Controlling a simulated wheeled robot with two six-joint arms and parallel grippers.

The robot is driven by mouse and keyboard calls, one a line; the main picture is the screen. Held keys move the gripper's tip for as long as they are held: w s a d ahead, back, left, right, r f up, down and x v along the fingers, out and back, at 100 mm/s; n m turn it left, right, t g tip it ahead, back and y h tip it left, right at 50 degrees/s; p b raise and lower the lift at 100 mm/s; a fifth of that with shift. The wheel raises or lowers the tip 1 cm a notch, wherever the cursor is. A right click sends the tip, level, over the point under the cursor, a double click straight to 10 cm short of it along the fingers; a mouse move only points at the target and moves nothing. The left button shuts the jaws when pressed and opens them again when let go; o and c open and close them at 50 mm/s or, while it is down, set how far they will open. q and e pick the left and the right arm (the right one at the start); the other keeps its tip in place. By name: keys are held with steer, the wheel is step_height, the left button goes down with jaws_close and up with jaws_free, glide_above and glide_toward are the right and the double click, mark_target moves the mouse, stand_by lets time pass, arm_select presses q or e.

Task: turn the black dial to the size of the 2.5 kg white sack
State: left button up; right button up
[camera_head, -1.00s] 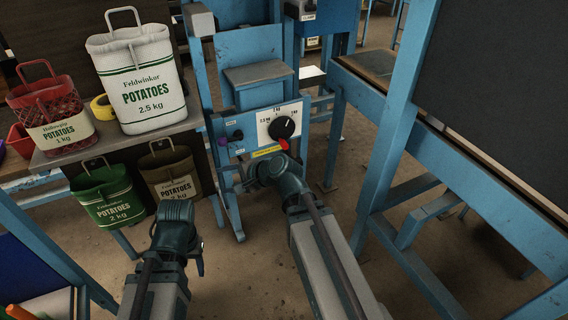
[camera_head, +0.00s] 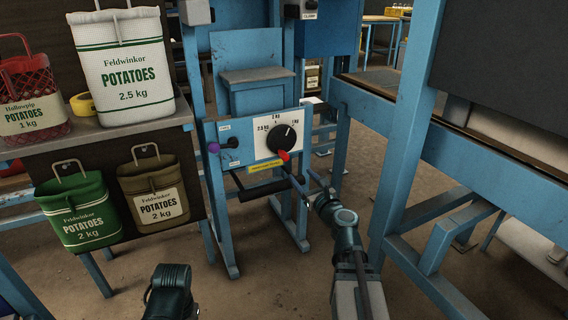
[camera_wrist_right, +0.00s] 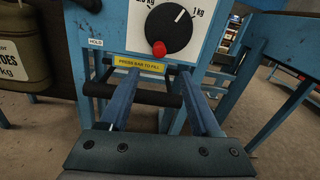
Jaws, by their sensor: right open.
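The black dial (camera_head: 282,138) sits on a white scale plate marked 2.5 kg at left, 2 kg on top and 1 kg at right. Its white line points up and right, between 2 kg and 1 kg. The dial also shows in the right wrist view (camera_wrist_right: 168,30). Only a left wrist part shows at the bottom edge.
A red knob (camera_head: 284,156) sticks out under the dial, above a yellow label (camera_head: 267,162) and a black bar (camera_head: 262,189). A blue table frame (camera_head: 400,150) stands close on the right.

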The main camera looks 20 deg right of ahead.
mark_target(287, 159)
steer(key=w, duration=1.3)
steer(key=shift+w+a, duration=0.1)
steer(key=shift+w, duration=0.3)
jaws_close()
